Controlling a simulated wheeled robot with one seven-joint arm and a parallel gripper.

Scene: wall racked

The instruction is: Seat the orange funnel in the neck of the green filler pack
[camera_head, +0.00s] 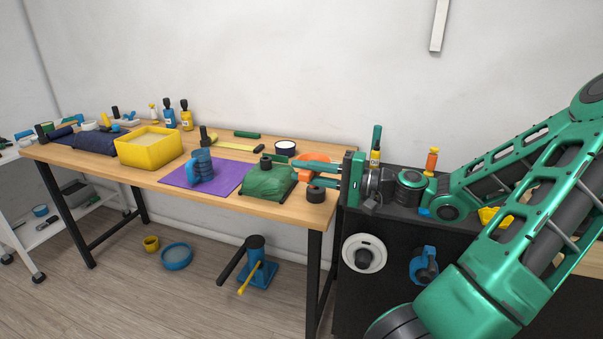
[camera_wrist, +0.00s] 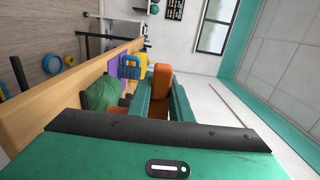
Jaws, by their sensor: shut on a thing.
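The orange funnel (camera_head: 318,157) is between the fingers of my gripper (camera_head: 299,170), near the right end of the wooden bench. It also shows in the wrist view (camera_wrist: 162,79), and the fingers hide part of it. My gripper is shut on it. The green filler pack (camera_head: 268,184) lies on the bench just left of the gripper, with a dark neck (camera_head: 266,162) on top. In the wrist view the pack (camera_wrist: 103,95) is left of the fingers. The funnel is apart from the neck, to its right. The funnel's spout is not clear.
A dark round piece (camera_head: 316,193) stands at the bench's front right corner. A purple mat (camera_head: 222,172) with a blue object (camera_head: 201,168) lies left of the pack. A white-topped round container (camera_head: 285,146) stands behind. A yellow bin (camera_head: 150,153) is farther left.

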